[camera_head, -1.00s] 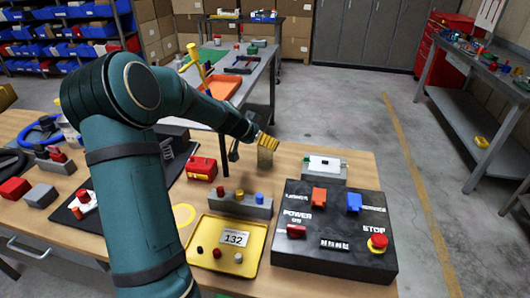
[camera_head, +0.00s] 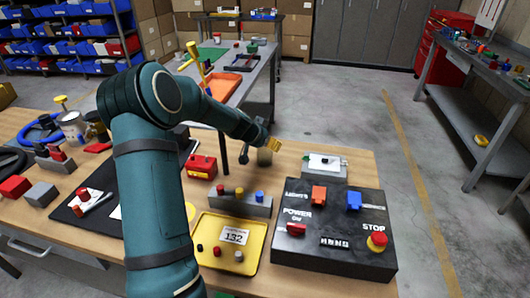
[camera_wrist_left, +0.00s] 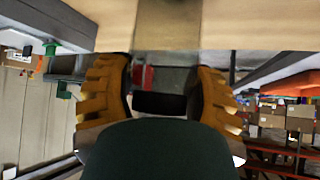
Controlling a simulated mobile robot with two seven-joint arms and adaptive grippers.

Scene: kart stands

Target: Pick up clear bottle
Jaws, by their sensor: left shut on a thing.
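The clear bottle (camera_head: 264,158) is a small, see-through, greyish shape at the far edge of the wooden table, behind the black control box. My left gripper (camera_head: 270,144), with yellow fingers, is at its upper part and shut on it. In the left wrist view, the two ridged yellow fingers (camera_wrist_left: 160,95) stand on either side of the bottle (camera_wrist_left: 168,28), whose see-through body runs up to the top of the picture. I cannot tell whether the bottle still touches the table. My right gripper is not in view.
A black control box (camera_head: 335,262) with switches and a red stop button is at the front right. A grey workbench (camera_head: 258,75) is behind; open floor lies right.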

